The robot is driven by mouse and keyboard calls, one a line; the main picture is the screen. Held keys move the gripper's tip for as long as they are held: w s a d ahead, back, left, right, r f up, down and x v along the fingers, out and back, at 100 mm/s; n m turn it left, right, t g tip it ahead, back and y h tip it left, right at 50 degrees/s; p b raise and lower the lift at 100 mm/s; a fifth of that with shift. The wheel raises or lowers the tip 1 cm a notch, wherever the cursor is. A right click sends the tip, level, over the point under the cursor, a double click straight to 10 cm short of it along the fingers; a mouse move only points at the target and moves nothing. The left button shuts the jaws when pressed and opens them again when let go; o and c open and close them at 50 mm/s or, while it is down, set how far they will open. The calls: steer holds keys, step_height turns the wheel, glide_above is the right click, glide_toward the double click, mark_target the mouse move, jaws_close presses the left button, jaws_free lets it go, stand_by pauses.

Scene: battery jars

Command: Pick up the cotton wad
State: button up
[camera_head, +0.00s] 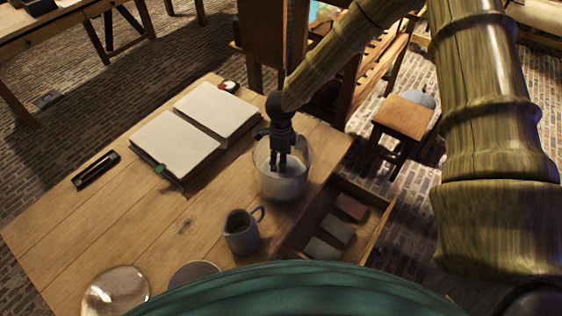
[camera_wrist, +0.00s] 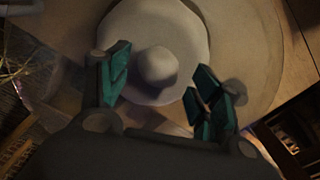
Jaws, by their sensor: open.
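A clear glass jar (camera_head: 302,158) stands on the wooden table, with pale material at its bottom. My gripper (camera_head: 281,168) points down into the jar from above. In the wrist view the cotton wad (camera_wrist: 157,66) looks like a small pale round lump on a wider white disc (camera_wrist: 185,30). My gripper's teal fingertips (camera_wrist: 160,84) are spread to the left and right of the wad, with space between them. Whether a fingertip touches the wad or the disc cannot be told. In the head view the wad cannot be told apart from the pale material.
A grey mug (camera_head: 240,236) stands in front of the jar. An open drawer (camera_head: 372,236) with several small blocks is at the right. A glass dish (camera_head: 115,292) is at the front left.

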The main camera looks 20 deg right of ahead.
steer(key=shift+f, duration=1.15)
steer(key=c, duration=0.9)
steer(key=shift+o, duration=0.2)
steer(key=shift+r+b, duration=1.25)
steer(key=shift+r, duration=3.8)
steer(key=shift+c, duration=0.2)
